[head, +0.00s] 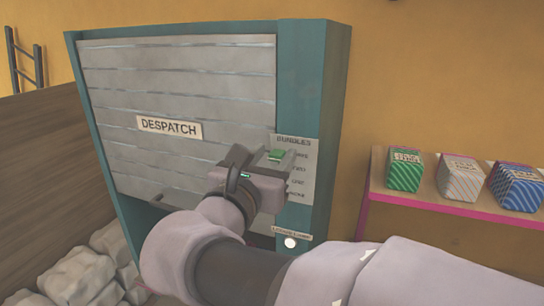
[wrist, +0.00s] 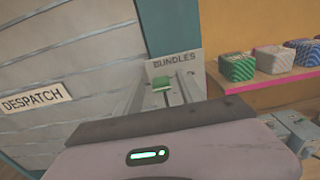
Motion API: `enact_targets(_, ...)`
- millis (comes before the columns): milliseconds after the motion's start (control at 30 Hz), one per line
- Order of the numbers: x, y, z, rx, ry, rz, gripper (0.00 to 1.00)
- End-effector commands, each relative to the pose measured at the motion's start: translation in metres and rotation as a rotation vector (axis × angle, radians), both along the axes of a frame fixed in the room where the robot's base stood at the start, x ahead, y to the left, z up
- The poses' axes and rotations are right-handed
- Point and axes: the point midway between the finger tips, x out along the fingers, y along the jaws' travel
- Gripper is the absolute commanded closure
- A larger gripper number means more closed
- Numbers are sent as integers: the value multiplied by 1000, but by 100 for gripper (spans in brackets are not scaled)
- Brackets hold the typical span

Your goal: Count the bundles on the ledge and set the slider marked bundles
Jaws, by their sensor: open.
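The grey panel marked BUNDLES (head: 301,190) is on the teal frame right of the DESPATCH shutter. Its slider has a green knob (head: 275,154) near the top of the scale, about level with the top label; the labels, partly hidden by my gripper, run down to NONE. The knob also shows in the wrist view (wrist: 161,83). My gripper (head: 274,160) is open at the panel, its fingers either side of the knob; contact is unclear. On the ledge (head: 450,204) stand three bundles: green striped (head: 404,173), pale striped (head: 462,180) and blue striped (head: 516,187).
The grey shutter (head: 200,75) marked DESPATCH is down over most of the frame. A round white button (head: 290,242) with a small label is below the panel. Pale wrapped lumps (head: 75,275) lie at lower left. The ledge's right end is cut off in the head view.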

Motion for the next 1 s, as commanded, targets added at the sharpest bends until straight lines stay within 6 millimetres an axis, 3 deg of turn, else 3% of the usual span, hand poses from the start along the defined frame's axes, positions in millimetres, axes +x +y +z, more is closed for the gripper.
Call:
enact_targets(167,-31,13,1,2,0,7,55)
enact_targets(400,-105,40,2,-1,0,9,55)
enact_targets(600,-148,55,2,0,-1,5,55)
enact_targets(733,-159,58,1,0,-1,2,55)
enact_targets(1000,-161,58,0,0,-1,0,55)
